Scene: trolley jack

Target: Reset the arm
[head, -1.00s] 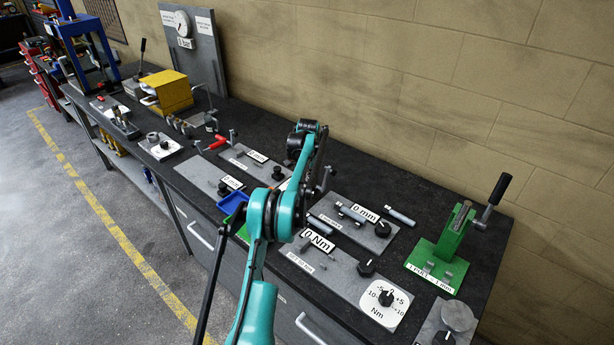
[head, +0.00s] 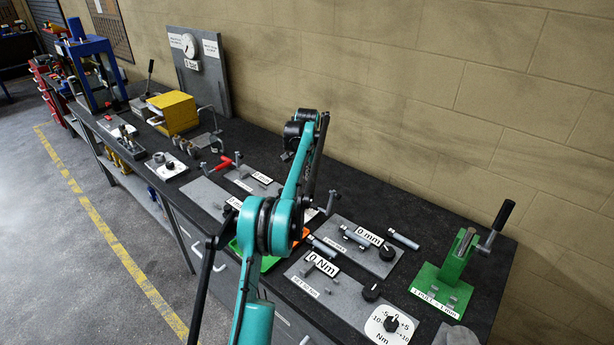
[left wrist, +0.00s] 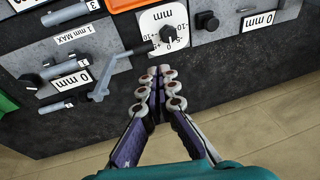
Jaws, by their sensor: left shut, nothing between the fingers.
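My teal left arm (head: 285,220) rises over the bench in the head view, its elbow bent and its wrist (head: 307,120) over the back of the bench. Its fingers cannot be made out clearly there. In the left wrist view my left gripper (left wrist: 158,76) is shut, its fingertips together with nothing between them. The fingers show just below a white mm dial (left wrist: 168,32) with a black knob, apparently apart from it. A grey crank handle (left wrist: 97,92) is left of the fingers. My right gripper is not in view.
The black bench (head: 430,210) runs along a block wall. A 0 mm plate (head: 361,235), a Nm dial (head: 390,325) and a green press (head: 447,280) stand at the right. A yellow box (head: 175,113) and gauge board (head: 205,75) stand farther back. Grey floor lies left.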

